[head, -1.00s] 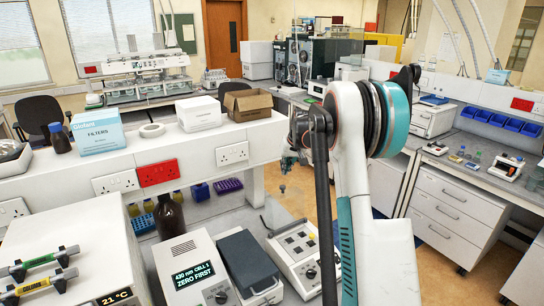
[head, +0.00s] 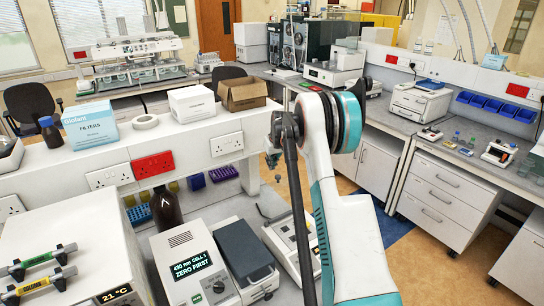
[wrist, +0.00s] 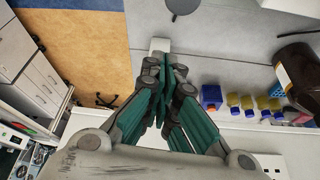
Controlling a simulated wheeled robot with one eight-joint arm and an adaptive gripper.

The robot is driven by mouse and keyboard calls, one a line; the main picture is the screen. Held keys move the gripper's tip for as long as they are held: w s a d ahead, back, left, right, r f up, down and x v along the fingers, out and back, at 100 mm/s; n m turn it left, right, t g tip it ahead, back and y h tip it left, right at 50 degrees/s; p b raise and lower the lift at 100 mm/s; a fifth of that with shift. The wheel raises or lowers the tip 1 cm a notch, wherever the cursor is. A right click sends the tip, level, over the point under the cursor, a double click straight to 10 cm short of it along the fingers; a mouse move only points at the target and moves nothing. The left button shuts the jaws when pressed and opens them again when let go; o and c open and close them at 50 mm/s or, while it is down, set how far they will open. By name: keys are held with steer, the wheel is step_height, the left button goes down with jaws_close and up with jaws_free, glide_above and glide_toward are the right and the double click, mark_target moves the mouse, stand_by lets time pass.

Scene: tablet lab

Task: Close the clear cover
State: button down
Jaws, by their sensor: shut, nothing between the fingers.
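I cannot make out a clear cover for certain in either view. A bench machine with several clear vessels (head: 124,68) stands on the far left bench in the head view; any lid on it is too small to tell. My gripper (wrist: 167,72) is shut and empty in the wrist view, its teal fingers together above the grey bench beside the floor edge. A small white piece (wrist: 159,45) shows just beyond the fingertips; I cannot tell whether they touch. In the head view my arm hides most of the gripper.
Near my arm stand a display instrument (head: 197,268), a dark-topped unit (head: 243,248) and a white keypad device (head: 288,242). A brown bottle (head: 166,210) and a purple rack (head: 223,173) sit under the shelf. An open carton (head: 243,94) stands on the shelf. Floor shows between the benches.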

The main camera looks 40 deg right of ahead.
steer(key=s, duration=0.3)
steer(key=shift+s+a, duration=0.3)
steer(key=shift+a, duration=0.05)
